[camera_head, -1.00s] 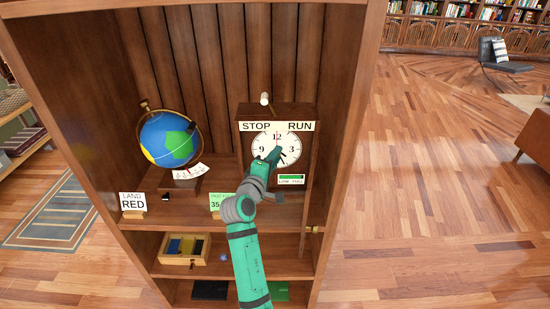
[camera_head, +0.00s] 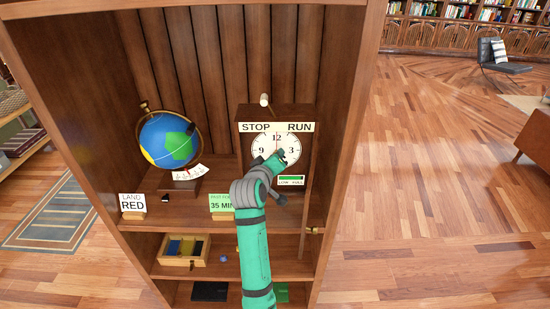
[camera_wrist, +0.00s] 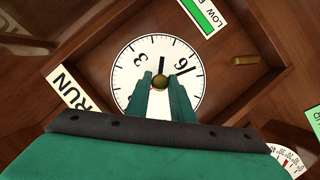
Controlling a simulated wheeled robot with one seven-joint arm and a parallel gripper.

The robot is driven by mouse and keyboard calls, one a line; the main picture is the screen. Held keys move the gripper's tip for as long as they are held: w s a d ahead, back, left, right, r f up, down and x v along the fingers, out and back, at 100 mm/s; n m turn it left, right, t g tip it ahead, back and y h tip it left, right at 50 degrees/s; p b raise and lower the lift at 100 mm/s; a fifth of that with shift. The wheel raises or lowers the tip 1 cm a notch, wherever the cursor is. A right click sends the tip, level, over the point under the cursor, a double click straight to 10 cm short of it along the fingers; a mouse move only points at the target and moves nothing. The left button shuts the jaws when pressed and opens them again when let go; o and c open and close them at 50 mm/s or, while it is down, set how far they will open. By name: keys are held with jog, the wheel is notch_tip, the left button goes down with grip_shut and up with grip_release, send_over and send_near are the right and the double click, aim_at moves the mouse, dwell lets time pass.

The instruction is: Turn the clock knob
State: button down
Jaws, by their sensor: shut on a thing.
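The clock (camera_head: 265,148) is a white round dial in a wooden case with a STOP / RUN strip above it, on the shelf's right side. Its small round brass knob (camera_wrist: 160,82) sits at the dial centre in the wrist view. My gripper (camera_wrist: 160,90) reaches the dial from the front, its two green fingers shut on the knob from either side. In the head view my gripper (camera_head: 281,157) covers the lower right of the dial and hides the knob. Dark clock hands show beside the knob in the wrist view.
A pale peg (camera_head: 264,99) stands on top of the clock case. A LOW / FULL gauge (camera_head: 291,180) is below the dial. A globe (camera_head: 168,139), a LAND RED card (camera_head: 132,203) and a green 35 MIN card (camera_head: 222,202) stand to the left. The cabinet's right wall is close.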

jog(key=shift+f, duration=0.1)
dwell(0.4)
jog(key=c, duration=1.6)
grip_release()
jog(key=v, duration=1)
jog(key=shift+s, duration=0.4)
